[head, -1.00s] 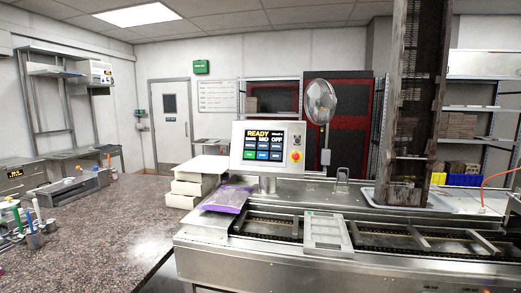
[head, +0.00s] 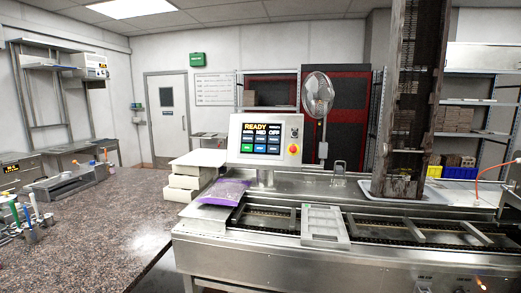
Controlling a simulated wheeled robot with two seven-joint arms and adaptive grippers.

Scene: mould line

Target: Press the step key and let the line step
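The control panel (head: 262,139) stands at the back of the line, with a lit screen reading READY, MID and OFF. Coloured keys (head: 260,149), green and blue, run along the lower part of the screen; their small labels are too small to read, so I cannot tell which is the step key. A red stop button on yellow (head: 293,149) is at the panel's right. The line's conveyor (head: 385,230) runs left to right below, with a grey mould (head: 324,226) lying on it. Neither of my grippers is in view.
A purple bag (head: 224,191) and stacked pale boxes (head: 190,180) are left of the panel. A tall dark column (head: 411,100) rises at right behind the conveyor. A fan (head: 317,95) stands behind. The speckled counter (head: 110,215) has clear room in its middle.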

